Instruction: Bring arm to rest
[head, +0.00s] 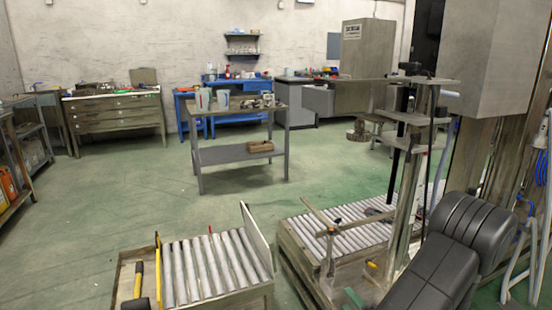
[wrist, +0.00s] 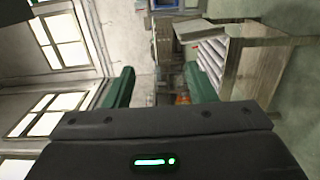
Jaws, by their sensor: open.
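My gripper (wrist: 159,82) shows in the wrist view, with its dark body across the bottom and a small green light on it. Its two dark green fingers stand well apart, and nothing is held between them. My black arm (head: 440,262) shows folded at the lower right of the head view. My gripper does not show clearly in the head view.
A roller bench (head: 262,268) with tools stands in front, and a second roller conveyor (head: 292,232) is beside my arm. A grey table (head: 238,154) stands beyond on open green floor. The wrist view looks sideways past windows (wrist: 66,42).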

